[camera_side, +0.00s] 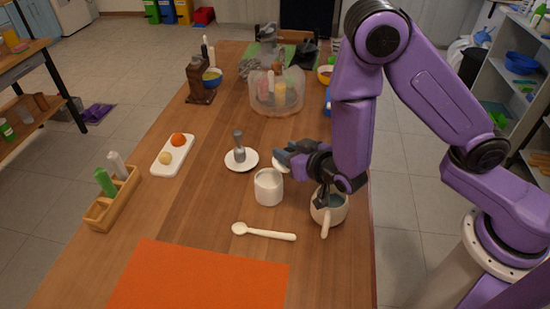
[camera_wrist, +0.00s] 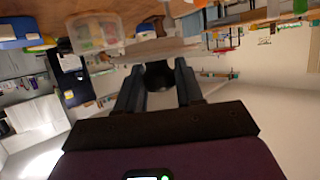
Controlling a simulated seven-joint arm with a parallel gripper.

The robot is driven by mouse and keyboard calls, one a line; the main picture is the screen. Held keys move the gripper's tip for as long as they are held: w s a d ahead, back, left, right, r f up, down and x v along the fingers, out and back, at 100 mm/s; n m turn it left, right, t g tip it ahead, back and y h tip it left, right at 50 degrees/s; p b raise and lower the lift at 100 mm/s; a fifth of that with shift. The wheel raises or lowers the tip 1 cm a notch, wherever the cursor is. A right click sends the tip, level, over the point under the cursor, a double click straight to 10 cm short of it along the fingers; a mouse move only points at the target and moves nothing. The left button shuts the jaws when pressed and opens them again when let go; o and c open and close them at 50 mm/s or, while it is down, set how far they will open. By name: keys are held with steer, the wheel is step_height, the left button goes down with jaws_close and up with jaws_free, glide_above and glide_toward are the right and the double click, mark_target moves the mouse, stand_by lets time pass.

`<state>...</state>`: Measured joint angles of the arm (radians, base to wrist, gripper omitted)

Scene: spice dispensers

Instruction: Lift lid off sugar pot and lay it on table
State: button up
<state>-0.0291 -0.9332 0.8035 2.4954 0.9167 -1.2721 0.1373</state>
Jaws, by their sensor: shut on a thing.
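The sugar pot (camera_side: 268,188) looks to be the white round pot in the middle of the table, upright and with its top uncovered. My gripper (camera_side: 287,151) is above and behind it in the side view, pointing left, roughly level. In the wrist view its fingers (camera_wrist: 159,80) are shut on a dark round knob. A pale band just beyond the knob looks like the lid (camera_wrist: 150,52), seen nearly edge-on. In the side view the lid (camera_side: 282,158) shows as a white disc by the fingertips, partly hidden by them. Its gap to the table is hard to judge.
A mug (camera_side: 338,213) stands right of the pot, under my wrist. A white spoon (camera_side: 264,233) and an orange mat (camera_side: 200,278) lie in front. A saucer (camera_side: 233,165) with a grey shaker is left of my gripper. A clear bin (camera_side: 261,103) stands behind.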

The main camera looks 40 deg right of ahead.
steer(key=shift+s+d+r, duration=1.55)
steer(key=shift+s+r, duration=0.15)
steer(key=shift+s, duration=1.9)
steer(key=w+d, duration=0.9)
steer(key=d, duration=0.6)
steer(key=w+a+f+n+g+y, duration=0.1)
steer(key=a+f+n+y, duration=0.15)
steer(key=a, duration=1.05)
steer(key=a+f+n+y, duration=0.2)
steer(key=a+f+y, duration=0.1)
steer(key=a, duration=1)
steer(key=shift+h, duration=0.25)
steer(key=w+a+f, duration=0.2)
steer(key=w+f, duration=0.1)
steer(key=w+a+f, duration=0.2)
steer(key=w+f, duration=0.1)
steer(key=w, duration=0.1)
steer(key=w+a+f, duration=0.3)
steer(key=w, duration=0.1)
steer(key=shift+w, duration=0.1)
steer(key=shift+w+a+f, duration=0.2)
steer(key=shift+w+f, duration=0.15)
steer(key=shift+f, duration=0.1)
step_height(320, 180, down, 3)
steer(key=shift+w+a+f, duration=0.1)
